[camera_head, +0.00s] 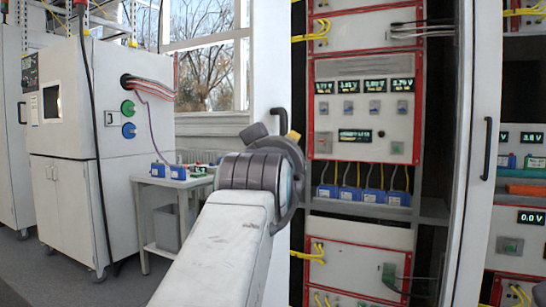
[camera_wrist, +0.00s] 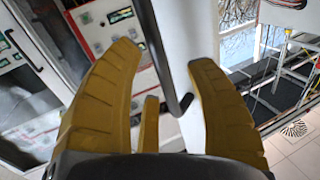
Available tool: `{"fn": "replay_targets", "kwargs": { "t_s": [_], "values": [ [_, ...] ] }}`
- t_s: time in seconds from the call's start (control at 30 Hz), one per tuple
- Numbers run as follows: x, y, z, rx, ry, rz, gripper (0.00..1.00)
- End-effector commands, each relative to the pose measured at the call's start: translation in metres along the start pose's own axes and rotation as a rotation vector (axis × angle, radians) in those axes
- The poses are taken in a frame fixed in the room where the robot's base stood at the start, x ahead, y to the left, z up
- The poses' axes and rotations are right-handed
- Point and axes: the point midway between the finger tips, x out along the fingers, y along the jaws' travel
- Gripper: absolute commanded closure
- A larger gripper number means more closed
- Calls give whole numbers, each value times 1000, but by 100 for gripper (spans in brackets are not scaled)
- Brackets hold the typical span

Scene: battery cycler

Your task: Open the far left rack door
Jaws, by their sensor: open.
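In the wrist view my gripper (camera_wrist: 165,62) is open, with its yellow fingers spread to either side of a dark bar handle (camera_wrist: 161,50). The handle stands in front of a white upright strip (camera_wrist: 192,40) beside the rack. It does not look clamped; whether a finger touches it I cannot tell. In the head view my gripper (camera_head: 285,136) is at the white upright's edge, left of the red-framed rack panels (camera_head: 365,92). My wrist hides most of the fingers and handle there. Whether the rack door stands ajar is unclear.
Another black handle (camera_head: 487,148) is on a white door frame (camera_head: 470,200) at the right. A white chamber cabinet (camera_head: 70,130) and a small table (camera_head: 157,183) with blue units stand at the left. Grey floor lies between.

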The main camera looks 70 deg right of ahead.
Motion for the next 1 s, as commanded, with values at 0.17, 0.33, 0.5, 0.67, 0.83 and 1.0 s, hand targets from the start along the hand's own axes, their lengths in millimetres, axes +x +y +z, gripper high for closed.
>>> {"fn": "replay_targets", "kwargs": {
  "t_s": [0.17,0.33,0.5,0.67,0.83,1.0],
  "values": [
    [-34,0,-1,0,3,-1,50],
    [-58,0,0,0,1,-2,50],
    [-75,-1,0,0,0,-2,50],
    [-83,-1,1,0,-2,-2,50],
    [-84,-1,1,0,-2,-2,50],
    [-84,-1,1,0,-2,-2,50]
  ]
}}
